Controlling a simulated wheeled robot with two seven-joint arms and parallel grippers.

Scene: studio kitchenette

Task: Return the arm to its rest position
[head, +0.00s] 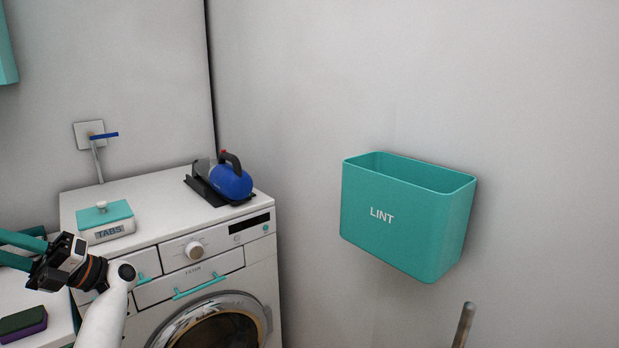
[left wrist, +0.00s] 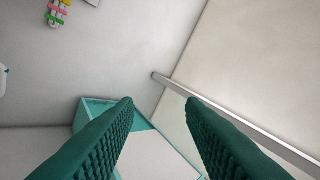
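My left arm comes in at the lower left of the head view, in front of the washing machine. Its left gripper (head: 14,248) points toward the left picture edge, with its teal fingers apart. In the left wrist view the two ribbed fingers of the left gripper (left wrist: 160,104) are spread, with nothing held between them. My right arm and right gripper are in neither view.
A white washing machine (head: 258,262) carries a TABS box (head: 108,233) and a blue iron-like appliance (head: 233,182). A teal LINT bin (head: 405,240) hangs on the wall. A sponge (head: 22,324) lies lower left. A rod (head: 464,325) stands lower right.

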